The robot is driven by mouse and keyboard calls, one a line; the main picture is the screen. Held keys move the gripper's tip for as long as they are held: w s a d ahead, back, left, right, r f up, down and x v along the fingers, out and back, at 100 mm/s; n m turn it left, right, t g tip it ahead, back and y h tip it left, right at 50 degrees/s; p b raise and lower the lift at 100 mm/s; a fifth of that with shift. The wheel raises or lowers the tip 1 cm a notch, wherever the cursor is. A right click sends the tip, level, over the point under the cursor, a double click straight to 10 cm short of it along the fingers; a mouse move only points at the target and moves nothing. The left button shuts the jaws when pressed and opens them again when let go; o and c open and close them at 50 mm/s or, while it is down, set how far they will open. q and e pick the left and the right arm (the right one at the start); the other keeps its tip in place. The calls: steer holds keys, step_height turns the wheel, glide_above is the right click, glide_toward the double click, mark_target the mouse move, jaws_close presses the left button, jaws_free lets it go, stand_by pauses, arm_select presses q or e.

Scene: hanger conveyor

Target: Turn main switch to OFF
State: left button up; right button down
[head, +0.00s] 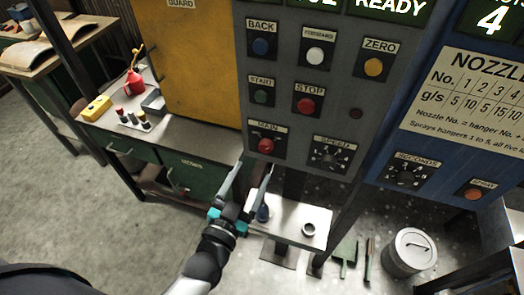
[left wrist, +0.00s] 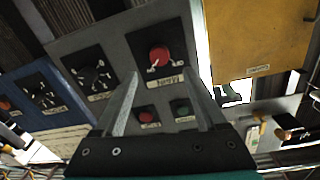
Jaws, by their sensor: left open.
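The main switch (head: 266,145) is a red knob on a dark square plate at the lower left of the grey control panel (head: 325,80), under a "MAIN" label. In the left wrist view the main switch (left wrist: 159,57) shows upside down, with white marks beside the knob. I cannot read its setting for sure. My left gripper (head: 252,170) is open and empty, just below and in front of the switch. In the left wrist view its two fingers (left wrist: 162,84) point toward the knob, one on each side, apart from it as far as I can tell. My right gripper is not in view.
The speed dial (head: 329,154) sits right of the switch, and the stop button (head: 306,106) above it. A yellow guard (head: 185,60) stands left of the panel. A small white shelf (head: 290,228) is below. A blue nozzle panel (head: 440,150) is at right.

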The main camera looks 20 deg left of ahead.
mark_target(264, 149)
arm_select(q)
steer(key=w, duration=0.7)
steer(key=shift+w+d, duration=0.35)
steer(key=shift+d, duration=0.05)
jaws_close()
